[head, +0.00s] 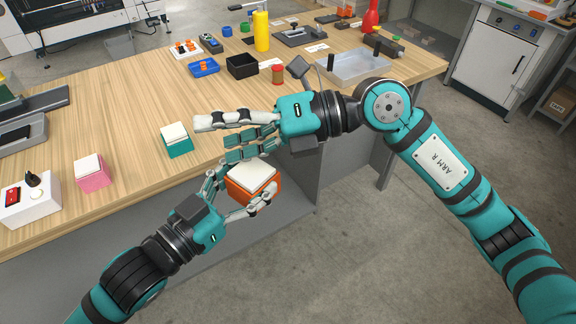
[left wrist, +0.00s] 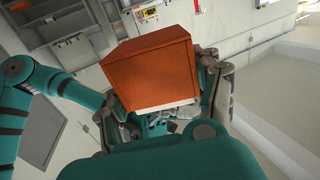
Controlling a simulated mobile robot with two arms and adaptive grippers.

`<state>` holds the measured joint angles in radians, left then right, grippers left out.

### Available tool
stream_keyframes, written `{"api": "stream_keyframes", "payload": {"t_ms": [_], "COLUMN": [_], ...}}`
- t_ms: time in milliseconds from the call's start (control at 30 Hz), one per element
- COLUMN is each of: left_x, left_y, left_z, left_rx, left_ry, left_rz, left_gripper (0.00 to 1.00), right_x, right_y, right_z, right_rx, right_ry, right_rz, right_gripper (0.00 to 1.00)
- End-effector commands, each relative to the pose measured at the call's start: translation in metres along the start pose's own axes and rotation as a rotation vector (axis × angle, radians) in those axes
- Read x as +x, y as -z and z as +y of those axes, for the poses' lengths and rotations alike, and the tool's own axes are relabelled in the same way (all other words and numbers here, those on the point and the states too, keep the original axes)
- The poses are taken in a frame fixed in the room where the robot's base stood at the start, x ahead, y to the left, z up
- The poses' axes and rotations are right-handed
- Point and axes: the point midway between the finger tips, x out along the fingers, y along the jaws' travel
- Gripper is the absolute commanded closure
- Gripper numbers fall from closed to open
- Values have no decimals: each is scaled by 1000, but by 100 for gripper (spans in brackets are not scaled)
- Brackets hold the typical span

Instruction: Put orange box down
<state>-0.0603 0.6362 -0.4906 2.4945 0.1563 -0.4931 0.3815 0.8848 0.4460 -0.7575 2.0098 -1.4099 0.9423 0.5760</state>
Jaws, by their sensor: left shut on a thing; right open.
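The orange box (head: 253,185) has a white top and is held in front of the bench's front edge in the head view. My left gripper (head: 236,190) is shut on it, with fingers on both sides. In the left wrist view the orange box (left wrist: 150,75) fills the middle, between the fingers of my left gripper (left wrist: 165,105). My right gripper (head: 238,133) is open and empty, just above and behind the box, with its fingers pointing left over the bench. I cannot tell whether its lower fingers touch the left fingers.
The wooden bench (head: 120,125) holds a teal box (head: 176,140) and a pink box (head: 91,171), both with white tops. A black bin (head: 242,67), a blue tray (head: 204,67), a yellow cylinder (head: 261,31) and a clear tray (head: 352,66) stand further back. Bare wood surrounds the teal box.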

Motion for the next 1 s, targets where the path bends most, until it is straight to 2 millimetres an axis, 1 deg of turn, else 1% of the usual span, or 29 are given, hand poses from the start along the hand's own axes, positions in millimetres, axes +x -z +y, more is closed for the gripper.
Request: {"api": "stream_keyframes", "payload": {"t_ms": [33,100,200,333,400,500,567,667,767,1000], "left_x": [0,0,0,0,0,0,0,0,0,0], "left_y": [0,0,0,0,0,0,0,0,0,0], "left_z": [0,0,0,0,0,0,0,0,0,0], "left_rx": [0,0,0,0,0,1,1,1,0,0], "left_ry": [0,0,0,0,0,0,0,0,0,0], "left_rz": [1,1,1,1,1,1,1,1,1,1], "left_gripper": [73,73,73,73,73,73,73,73,73,73], "right_x": [-1,-8,-27,-52,-63,-72,-73,-68,-58,-27], "right_y": [22,45,61,64,63,61,60,59,57,50], "right_z": [11,10,-1,-11,-13,-15,-17,-24,-36,-71], "right_rx": [-137,-292,-450,-571,-609,-638,-644,-643,-643,-641], "right_ry": [111,281,510,728,804,867,883,888,887,884], "right_rz": [69,139,181,172,157,140,136,135,137,138], "right_gripper": [10,10,10,10,10,10,10,10,10,10]}}
